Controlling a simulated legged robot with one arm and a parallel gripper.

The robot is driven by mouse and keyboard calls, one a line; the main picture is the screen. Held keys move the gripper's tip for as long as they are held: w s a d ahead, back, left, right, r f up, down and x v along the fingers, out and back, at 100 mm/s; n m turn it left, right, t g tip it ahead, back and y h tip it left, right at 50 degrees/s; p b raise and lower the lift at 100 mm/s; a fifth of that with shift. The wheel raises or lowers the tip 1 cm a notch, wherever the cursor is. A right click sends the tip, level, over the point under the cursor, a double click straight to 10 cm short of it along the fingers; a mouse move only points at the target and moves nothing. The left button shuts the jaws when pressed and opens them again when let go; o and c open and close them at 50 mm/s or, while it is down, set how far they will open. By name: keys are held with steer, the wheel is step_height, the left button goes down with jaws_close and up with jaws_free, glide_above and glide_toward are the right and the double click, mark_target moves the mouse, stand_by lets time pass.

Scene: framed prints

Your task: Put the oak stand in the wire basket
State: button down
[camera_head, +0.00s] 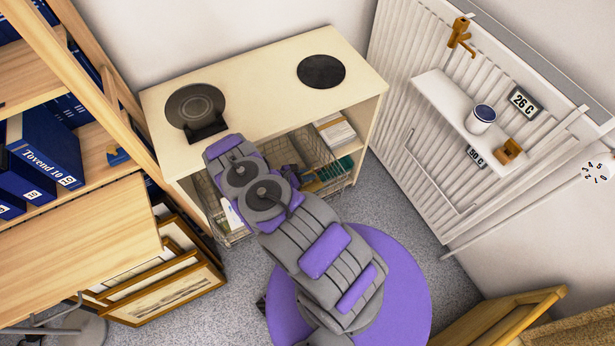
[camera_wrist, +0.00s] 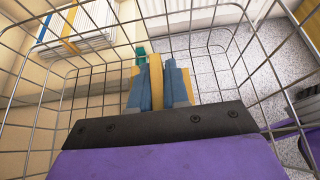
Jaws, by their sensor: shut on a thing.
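The wire basket (camera_head: 338,187) stands on the lower level of the cream cabinet, partly hidden by my arm. In the wrist view its wire mesh (camera_wrist: 92,68) surrounds my gripper on several sides. My gripper (camera_wrist: 159,82) points down into the basket, with its blue fingers shut on a yellow-brown wooden piece, seemingly the oak stand (camera_wrist: 155,75). Parts of the wood show between and beside the fingers; its lower end is hidden, so I cannot tell whether it touches the basket floor. In the head view my gripper (camera_head: 291,178) is small and partly hidden by my arm.
The cabinet top (camera_head: 255,95) carries a dark disc on a black stand (camera_head: 196,107) and a flat black disc (camera_head: 321,71). White papers (camera_head: 335,132) lie beside the basket. A radiator (camera_head: 430,100) with a shelf is at right; framed prints (camera_head: 165,285) lean at left.

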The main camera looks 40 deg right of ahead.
steer(key=shift+d+f, duration=0.2)
steer(key=shift+d, duration=0.1)
steer(key=c, duration=1.3)
jaws_free()
steer(key=shift+o, duration=1)
steer(key=shift+a, duration=0.1)
steer(key=shift+r, duration=0.15)
steer(key=p+v, duration=0.3)
steer(key=v, duration=0.9)
